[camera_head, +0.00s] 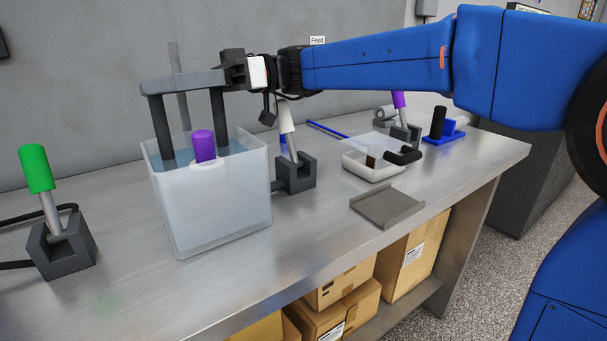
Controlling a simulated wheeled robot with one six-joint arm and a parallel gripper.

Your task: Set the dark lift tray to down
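The dark lift tray shows as a dark grey crossbar (180,83) with two thick posts reaching down into a translucent tank (210,215). The bar stands above the tank rim, and its lower part is hidden in the tank. A purple-topped item (203,145) with a white base is between the posts. My gripper (233,70) is at the bar's right end, with its dark fingers overlapping it in view. Whether the fingers are closed on the bar cannot be made out.
Levers with green (37,169), white (286,117) and purple (399,99) handles stand on the metal bench (330,240). A white tray (373,167) and a grey plate (387,206) lie to the right. A thin upright post (179,90) rises behind the tank. The bench front is clear.

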